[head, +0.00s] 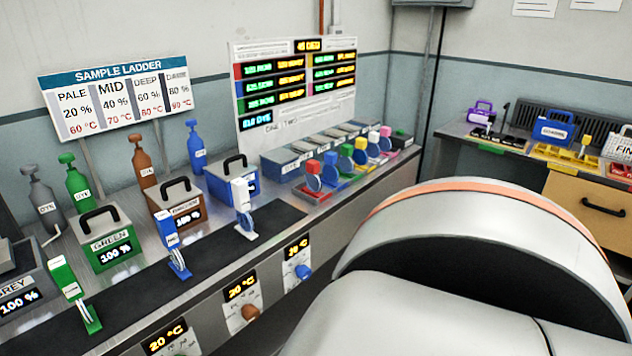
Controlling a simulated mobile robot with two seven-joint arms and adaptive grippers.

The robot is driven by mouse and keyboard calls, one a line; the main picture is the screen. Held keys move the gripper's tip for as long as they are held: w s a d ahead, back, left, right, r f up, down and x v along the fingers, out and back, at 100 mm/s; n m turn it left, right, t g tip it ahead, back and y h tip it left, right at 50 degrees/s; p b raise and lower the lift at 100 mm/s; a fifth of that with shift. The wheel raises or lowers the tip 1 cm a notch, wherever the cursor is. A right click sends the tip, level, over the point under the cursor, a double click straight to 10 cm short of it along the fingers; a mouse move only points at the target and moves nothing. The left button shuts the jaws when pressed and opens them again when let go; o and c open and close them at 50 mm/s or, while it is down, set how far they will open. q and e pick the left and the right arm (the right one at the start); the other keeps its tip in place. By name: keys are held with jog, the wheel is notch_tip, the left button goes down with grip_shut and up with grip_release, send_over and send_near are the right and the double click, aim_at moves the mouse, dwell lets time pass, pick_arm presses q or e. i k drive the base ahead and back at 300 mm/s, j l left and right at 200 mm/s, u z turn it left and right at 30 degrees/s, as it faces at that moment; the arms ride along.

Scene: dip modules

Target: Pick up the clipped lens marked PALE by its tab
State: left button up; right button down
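Three clipped lenses with upright tabs stand apart on the dark strip along the bench front. One has a green tab (64,278), one a blue tab (166,230) and one a white tab (240,194). Each tab bears a small label that I cannot read, so I cannot tell which is marked PALE. Further right stands a row of lenses with coloured tabs, among them a red one (313,167) and a pink one (386,131). Neither of my grippers is in view.
Behind the strip stand a green tank (114,230), a brown tank (170,195) and a blue tank (219,168) with raised handles. A sample ladder sign (112,125) rises behind. A second bench (578,190) stands right. My own white body fills the lower right.

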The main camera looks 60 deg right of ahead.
aim_at(240, 188)
jog(key=z, duration=1.45)
jog(key=l+z, duration=0.1)
jog(key=i+l, duration=0.05)
jog(key=l, duration=0.05)
